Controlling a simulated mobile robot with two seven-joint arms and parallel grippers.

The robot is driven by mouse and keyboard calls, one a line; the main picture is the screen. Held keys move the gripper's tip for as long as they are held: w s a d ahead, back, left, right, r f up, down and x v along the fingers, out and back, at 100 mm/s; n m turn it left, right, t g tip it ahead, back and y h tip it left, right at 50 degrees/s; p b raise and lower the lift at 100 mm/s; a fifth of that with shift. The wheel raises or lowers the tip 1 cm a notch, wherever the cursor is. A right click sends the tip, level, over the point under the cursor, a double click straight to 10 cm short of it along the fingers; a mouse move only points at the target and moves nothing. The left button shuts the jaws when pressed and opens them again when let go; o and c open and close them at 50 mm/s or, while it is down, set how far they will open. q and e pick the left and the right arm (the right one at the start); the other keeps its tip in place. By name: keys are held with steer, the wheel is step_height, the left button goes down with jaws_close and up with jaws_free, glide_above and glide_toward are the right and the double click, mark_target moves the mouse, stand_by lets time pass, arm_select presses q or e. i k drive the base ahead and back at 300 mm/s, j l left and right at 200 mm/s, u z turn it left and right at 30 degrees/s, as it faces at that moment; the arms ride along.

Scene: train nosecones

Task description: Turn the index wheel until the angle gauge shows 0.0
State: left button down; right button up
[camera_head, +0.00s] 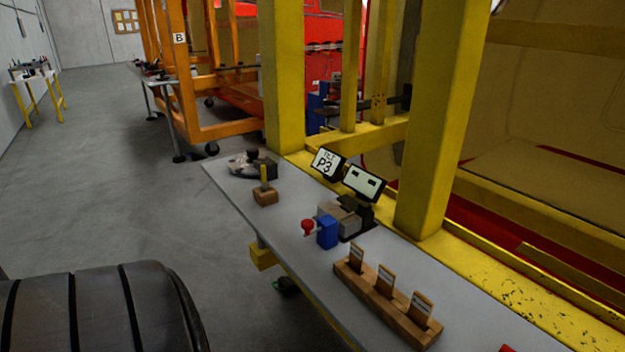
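A small display (364,184) with a pale screen stands on the grey bench (222,182), against the yellow frame. Its screen shows two short dark marks, and I cannot read a number. It may be the angle gauge. A round dark grey piece (243,165) lies at the bench's far end. A red knob (308,227) sticks out to the left of a blue block (327,231) in front of the display. I cannot tell which of these is the index wheel. Neither of my grippers is in view.
A wooden rack (388,306) with several cards and a small wooden block (265,196) with a yellow upright stand on the bench. Yellow posts (440,120) rise behind it.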

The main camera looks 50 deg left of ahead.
mark_target(243, 163)
steer(key=u, duration=1.55)
